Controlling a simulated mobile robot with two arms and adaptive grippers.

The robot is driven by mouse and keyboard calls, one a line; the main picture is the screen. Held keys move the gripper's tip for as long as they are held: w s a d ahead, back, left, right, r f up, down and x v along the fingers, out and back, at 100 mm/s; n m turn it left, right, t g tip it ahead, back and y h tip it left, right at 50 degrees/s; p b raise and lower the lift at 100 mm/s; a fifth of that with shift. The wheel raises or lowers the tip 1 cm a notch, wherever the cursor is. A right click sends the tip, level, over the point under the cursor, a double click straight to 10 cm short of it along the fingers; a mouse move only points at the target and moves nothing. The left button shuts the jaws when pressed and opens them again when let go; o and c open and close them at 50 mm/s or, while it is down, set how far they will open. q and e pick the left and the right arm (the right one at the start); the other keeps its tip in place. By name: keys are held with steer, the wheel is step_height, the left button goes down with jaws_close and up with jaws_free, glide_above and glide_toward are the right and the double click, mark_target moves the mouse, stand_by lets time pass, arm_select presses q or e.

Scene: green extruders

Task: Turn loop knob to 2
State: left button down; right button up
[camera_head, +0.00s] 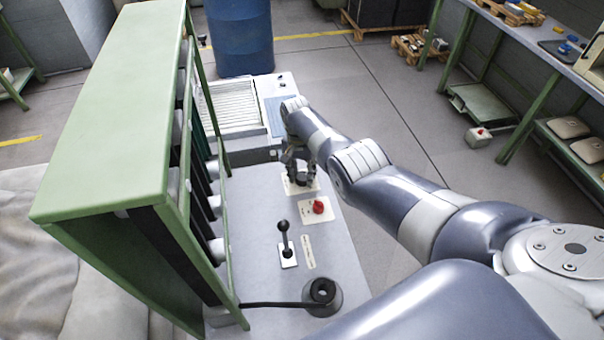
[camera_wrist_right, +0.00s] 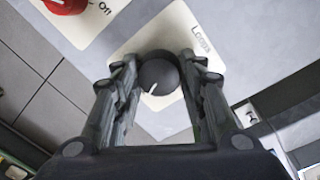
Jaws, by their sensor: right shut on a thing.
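The loop knob (camera_wrist_right: 158,72) is a round dark knob with a white pointer line, on a white plate labelled "Loops" in the right wrist view. The fingers of my right gripper (camera_wrist_right: 160,88) stand on both sides of the knob and are shut on it. The pointer line slants down and to the left in that view. In the head view my right gripper (camera_head: 299,170) is over the white loop plate (camera_head: 302,187) and mostly hides the knob. The number marks cannot be read. My left gripper is not in view.
A red knob (camera_head: 318,207) on a plate marked "Off" sits beside the loop plate. A black lever (camera_head: 284,238) and a dark round holder (camera_head: 322,294) stand nearer on the grey panel. A green frame (camera_head: 112,120) rises along the left.

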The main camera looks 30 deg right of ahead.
mark_target(299, 175)
stand_by(0.5)
steer(key=o, duration=1.1)
steer(key=shift+r, duration=0.1)
steer(key=shift+w+r, duration=0.15)
steer(key=shift+r, duration=0.45)
steer(key=r, duration=1)
steer(key=shift+w+a+r, duration=0.2)
steer(key=shift+a+r, duration=0.05)
steer(key=shift+a, duration=0.05)
